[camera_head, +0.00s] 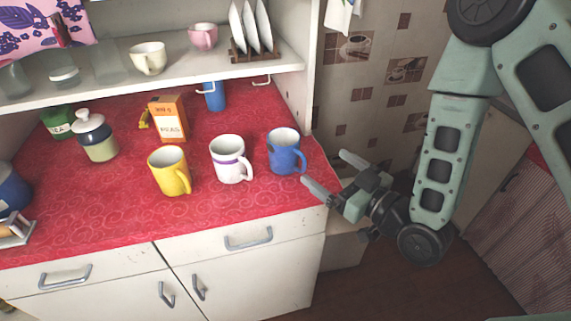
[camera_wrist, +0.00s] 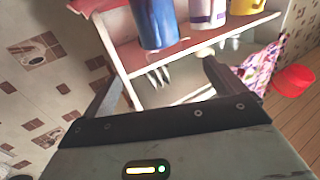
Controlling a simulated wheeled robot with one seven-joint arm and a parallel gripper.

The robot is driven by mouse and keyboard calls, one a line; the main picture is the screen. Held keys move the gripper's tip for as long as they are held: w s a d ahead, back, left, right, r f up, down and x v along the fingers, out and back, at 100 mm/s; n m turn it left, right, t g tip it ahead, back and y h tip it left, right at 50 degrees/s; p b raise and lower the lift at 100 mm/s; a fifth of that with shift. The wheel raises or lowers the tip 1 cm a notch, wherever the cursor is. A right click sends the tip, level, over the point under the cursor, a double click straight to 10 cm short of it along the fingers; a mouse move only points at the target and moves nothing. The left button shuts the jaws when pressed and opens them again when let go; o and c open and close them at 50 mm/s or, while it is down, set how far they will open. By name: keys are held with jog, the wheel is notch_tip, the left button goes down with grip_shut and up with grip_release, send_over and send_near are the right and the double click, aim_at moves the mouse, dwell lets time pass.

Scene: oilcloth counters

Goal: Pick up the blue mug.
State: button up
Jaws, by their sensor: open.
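The blue mug (camera_head: 284,153) stands upright near the right end of the red counter, its handle to the right. A white mug with a purple band (camera_head: 228,160) and a yellow mug (camera_head: 170,172) stand to its left. My gripper (camera_head: 328,172) is open and empty just right of the blue mug, apart from it, at the counter's right edge. In the wrist view the blue mug (camera_wrist: 155,24) shows beyond my open gripper (camera_wrist: 162,92), near the top and cut off by the frame.
A shelf (camera_head: 110,90) with cups and a plate rack (camera_head: 255,57) overhangs the counter's back. A blue mug (camera_head: 214,96) hangs beneath it.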

aim_at(295, 145)
jog(key=b+x, duration=0.2)
jog(key=b, duration=0.2)
jog(key=shift+w+a, duration=0.2)
jog(key=p+x, duration=0.2)
jog(key=x, duration=0.1)
jog(key=shift+w+a+r, duration=0.1)
jog(key=shift+w+a, duration=0.15)
jog(key=shift+p+x, duration=1.35)
jog(key=shift+x, duration=1.65)
jog(key=c, duration=1.2)
jog(key=shift+c, duration=0.2)
